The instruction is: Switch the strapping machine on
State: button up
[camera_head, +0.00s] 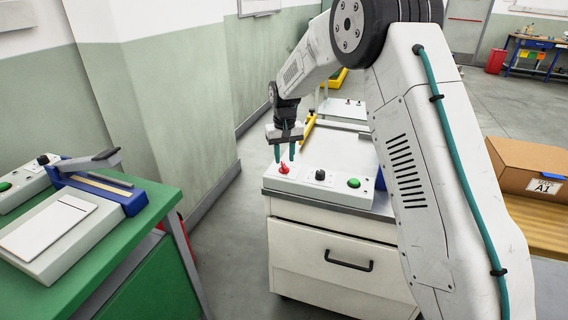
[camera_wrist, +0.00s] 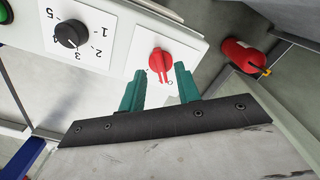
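The strapping machine (camera_head: 340,157) is a white flat-topped unit on a cabinet. Its front panel carries a red rotary switch (camera_head: 284,169), a black knob (camera_head: 320,175) and a green button (camera_head: 353,183). In the wrist view the red switch (camera_wrist: 161,61) has its grip pointing down the picture, towards a small mark like an O. The black dial (camera_wrist: 68,33) has numbers around it. My gripper (camera_head: 285,153) is just above the red switch. In the wrist view its two teal fingers (camera_wrist: 159,84) are apart with nothing between them, and the switch lies just beyond the tips.
A white drawer cabinet (camera_head: 338,262) bears the machine. A green table (camera_head: 130,255) at left holds a blue and grey lever device (camera_head: 120,197). A cardboard box (camera_head: 528,170) stands at right on a wooden surface. A red extinguisher (camera_wrist: 240,55) shows in the wrist view. Floor between the tables is clear.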

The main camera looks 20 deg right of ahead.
aim_at(285, 165)
jog(key=shift+f, duration=1.6)
grip_shut()
